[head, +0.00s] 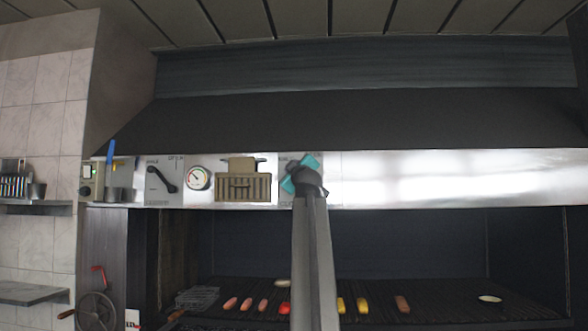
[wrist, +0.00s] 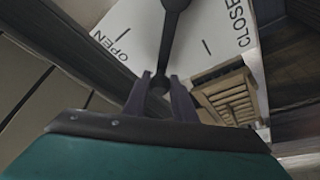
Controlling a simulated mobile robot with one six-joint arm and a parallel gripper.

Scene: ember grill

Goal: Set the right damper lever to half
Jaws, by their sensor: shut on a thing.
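The right damper's dark lever (wrist: 169,45) hangs from a pivot at the top of a white plate (wrist: 210,20) in the wrist view. The plate reads OPEN at left and CLOSED, partly cut off, at right. The lever lies between the word OPEN and a short black tick (wrist: 206,47) on the CLOSED side. In the head view my teal gripper (head: 300,174) is in front of the right damper plate (head: 286,200). My arm hides most of that plate and the lever there.
A slatted tan box (head: 243,187) is mounted just left of the right plate; it is close beside my gripper in the wrist view. Farther left are a round gauge (head: 198,178) and the left damper lever (head: 161,180). Sausages and other food lie on the grill (head: 440,300) below.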

